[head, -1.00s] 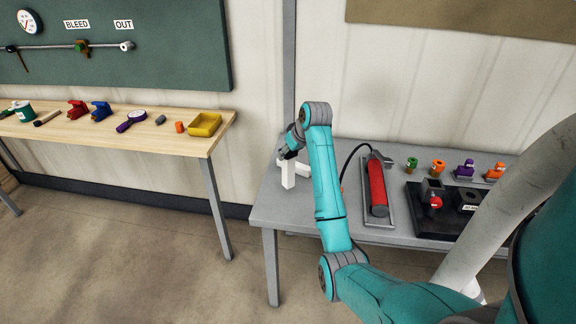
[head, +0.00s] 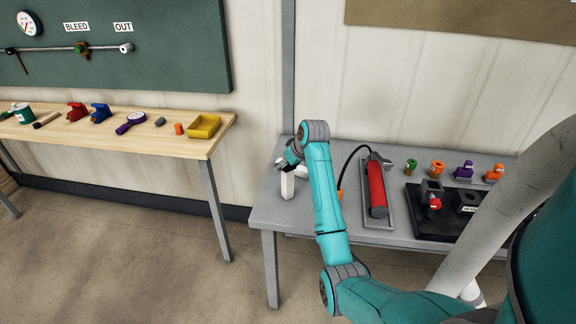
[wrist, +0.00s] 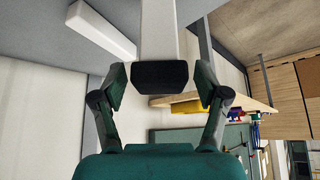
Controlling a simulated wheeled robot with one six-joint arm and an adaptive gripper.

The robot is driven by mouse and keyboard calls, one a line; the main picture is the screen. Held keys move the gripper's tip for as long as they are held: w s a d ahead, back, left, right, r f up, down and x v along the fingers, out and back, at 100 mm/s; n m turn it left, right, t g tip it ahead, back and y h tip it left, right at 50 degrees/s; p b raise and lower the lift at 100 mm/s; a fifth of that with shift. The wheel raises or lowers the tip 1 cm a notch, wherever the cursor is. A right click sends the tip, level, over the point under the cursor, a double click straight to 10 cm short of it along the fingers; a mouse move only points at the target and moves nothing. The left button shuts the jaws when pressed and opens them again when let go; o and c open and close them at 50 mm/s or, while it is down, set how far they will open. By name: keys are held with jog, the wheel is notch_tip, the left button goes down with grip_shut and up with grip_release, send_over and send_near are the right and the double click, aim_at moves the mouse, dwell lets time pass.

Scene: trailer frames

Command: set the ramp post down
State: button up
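The ramp post (head: 288,186) is a white bar standing upright near the left end of the grey table (head: 262,212). Its foot seems to be at the tabletop, though contact is hard to tell. In the wrist view the post (wrist: 160,28) runs away from me, its dark near end between my fingers. My gripper (wrist: 160,82) has a finger on each side, with a narrow gap showing on both sides, so it looks open around the post. In the head view my gripper (head: 289,161) is at the post's top. A second white bar (wrist: 101,29) lies beside the post.
A red cylinder (head: 376,188) with a black hose lies on a tray to the right of my arm. A black fixture (head: 418,222) and several small coloured fittings are farther right. A wooden bench (head: 215,138) with a yellow bin (head: 204,127) stands to the left, across a gap.

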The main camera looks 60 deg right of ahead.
jog(key=v, duration=1.2)
jog(key=w+a+f+t, duration=0.2)
jog(key=w+a+f, duration=0.1)
jog(key=a+f, duration=1.25)
jog(key=s+a+f+t, duration=0.1)
jog(key=s+a+f, duration=0.3)
jog(key=a, duration=0.3)
jog(key=s+a+f+n+t, duration=0.1)
jog(key=s+a+f, duration=0.2)
jog(key=s+a, duration=0.25)
jog(key=s+a+f, duration=0.3)
jog(key=a+f, duration=0.1)
jog(key=a, duration=0.3)
jog(key=s+a+r+n+t, duration=0.1)
jog(key=s+a+r, duration=0.3)
jog(key=s, duration=0.4)
jog(key=s+a+r+n+t+y, duration=0.1)
jog(key=s+a+r, duration=0.3)
jog(key=s, duration=0.4)
jog(key=s+a+r+n+t+y, duration=0.1)
jog(key=s+a+r+t, duration=0.1)
jog(key=s+a+r, duration=0.3)
jog(key=s, duration=0.3)
jog(key=shift+r+t, duration=0.3)
jog(key=shift+r, duration=0.05)
